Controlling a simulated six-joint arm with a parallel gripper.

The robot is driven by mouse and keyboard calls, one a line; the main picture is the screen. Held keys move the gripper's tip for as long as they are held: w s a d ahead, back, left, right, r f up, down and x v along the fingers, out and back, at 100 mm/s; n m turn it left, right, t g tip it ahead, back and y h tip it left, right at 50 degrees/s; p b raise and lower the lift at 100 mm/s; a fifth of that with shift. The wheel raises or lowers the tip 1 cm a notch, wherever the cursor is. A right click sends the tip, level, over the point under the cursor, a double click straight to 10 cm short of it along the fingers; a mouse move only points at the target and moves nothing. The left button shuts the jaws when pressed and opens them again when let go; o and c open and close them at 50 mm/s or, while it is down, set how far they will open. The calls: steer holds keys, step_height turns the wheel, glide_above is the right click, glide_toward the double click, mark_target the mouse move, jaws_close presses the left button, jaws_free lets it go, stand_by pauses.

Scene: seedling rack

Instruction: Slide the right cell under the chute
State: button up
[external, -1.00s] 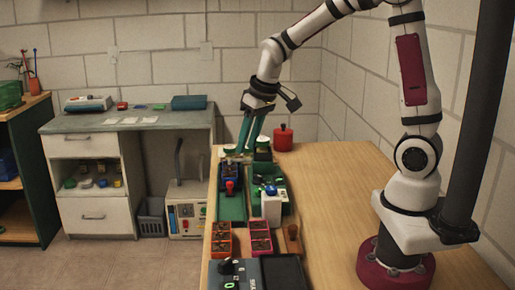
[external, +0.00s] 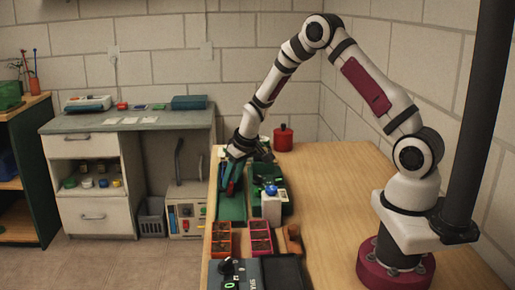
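Two small seedling cells with dark contents stand side by side near the front of the bench: an orange one (external: 221,243) on the left and a pink-red one (external: 260,241) on the right. Behind the right one is a white upright part (external: 271,210) with a blue top, possibly the chute; I cannot be sure. My gripper (external: 229,187) is low over the left side of the green base, well behind the cells. Its teal fingers are around or beside the dark block with a red knob there, which they largely hide. I cannot tell whether they grip it.
A green base strip (external: 231,206) runs behind the cells. A dark device (external: 284,271) with a display sits at the front edge. A brown wooden piece (external: 292,239) stands right of the cells, and a red canister (external: 283,139) at the back. The wooden bench (external: 345,190) is clear to the right.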

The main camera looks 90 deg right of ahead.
steer(key=shift+d+f, duration=0.1)
steer(key=shift+f, duration=0.1)
jaws_close()
steer(key=shift+d, duration=0.1)
stand_by(1.3)
